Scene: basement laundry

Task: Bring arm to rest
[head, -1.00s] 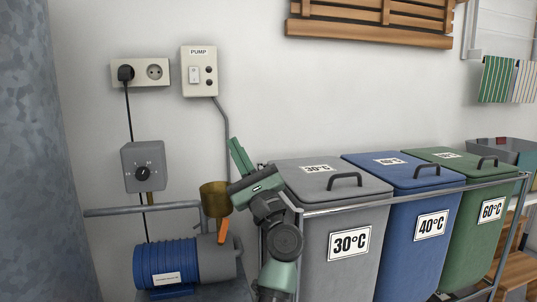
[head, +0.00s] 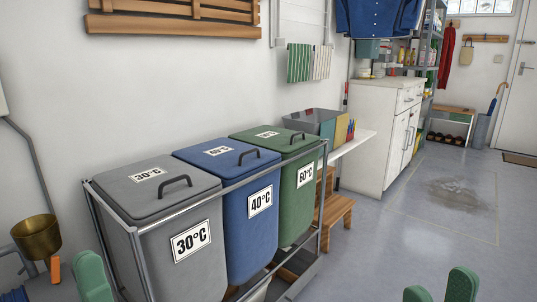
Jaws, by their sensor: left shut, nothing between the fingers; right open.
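My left gripper (head: 97,265) shows at the bottom left edge of the head view. Its green fingers point up and are closed together with nothing between them. It appears in front of the grey 30°C bin (head: 160,220); I cannot tell how far apart they are. My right gripper (head: 440,288) shows at the bottom right. Its two green fingertips stand apart, with only bare floor seen between them. The rest of both arms is below the picture.
Blue 40°C (head: 238,215) and green 60°C (head: 292,200) bins stand in the same metal frame. A brass cup (head: 37,238) with an orange lever is at the far left. A wooden step stool (head: 335,212) and white cabinet (head: 378,140) stand beyond.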

